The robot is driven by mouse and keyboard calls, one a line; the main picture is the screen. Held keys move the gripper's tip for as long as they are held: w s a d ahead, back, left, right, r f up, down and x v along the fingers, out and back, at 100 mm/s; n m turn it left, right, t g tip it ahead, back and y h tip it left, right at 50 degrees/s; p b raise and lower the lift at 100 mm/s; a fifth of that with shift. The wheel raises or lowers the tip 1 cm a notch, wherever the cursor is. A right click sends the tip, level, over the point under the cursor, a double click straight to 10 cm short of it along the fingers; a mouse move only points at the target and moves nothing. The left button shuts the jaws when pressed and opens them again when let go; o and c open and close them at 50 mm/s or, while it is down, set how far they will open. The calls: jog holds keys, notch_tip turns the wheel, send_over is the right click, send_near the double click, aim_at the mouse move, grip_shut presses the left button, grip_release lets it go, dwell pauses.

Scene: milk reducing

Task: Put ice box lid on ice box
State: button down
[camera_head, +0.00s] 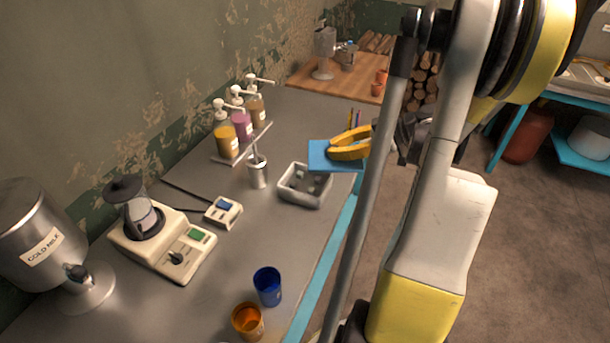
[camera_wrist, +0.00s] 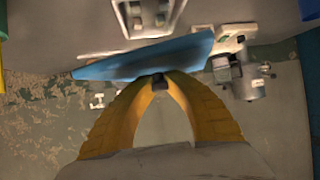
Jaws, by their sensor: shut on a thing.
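The blue ice box lid (camera_head: 324,155) is a flat panel held in the air at the right side of the counter. My gripper (camera_head: 350,142) has yellow fingers and is shut on the lid. In the wrist view the two fingers (camera_wrist: 160,82) meet at the near edge of the blue lid (camera_wrist: 150,58), which looks tilted. The ice box (camera_head: 304,186) is an open grey-white box on the counter, with lumps inside. The lid is above and beyond its right side in the head view, apart from it. The box may also show at the top of the wrist view (camera_wrist: 150,15).
Pump bottles (camera_head: 240,124) stand on a rack at the wall. A metal shaker (camera_head: 258,172) is left of the box. A blender (camera_head: 155,235), a milk dispenser (camera_head: 50,250), a blue cup (camera_head: 268,285) and an orange cup (camera_head: 247,320) stand nearer.

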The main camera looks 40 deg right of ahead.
jog(key=shift+w+a+f+b, duration=0.7)
jog(key=shift+w+f, duration=0.45)
jog(key=shift+f, duration=0.35)
jog(key=shift+w+a+f+b, duration=0.65)
jog(key=shift+w+f, duration=0.55)
jog(key=shift+f, duration=0.25)
jog(key=shift+w+a+f+b, duration=0.7)
jog(key=shift+w+f, duration=0.45)
jog(key=shift+f, duration=0.35)
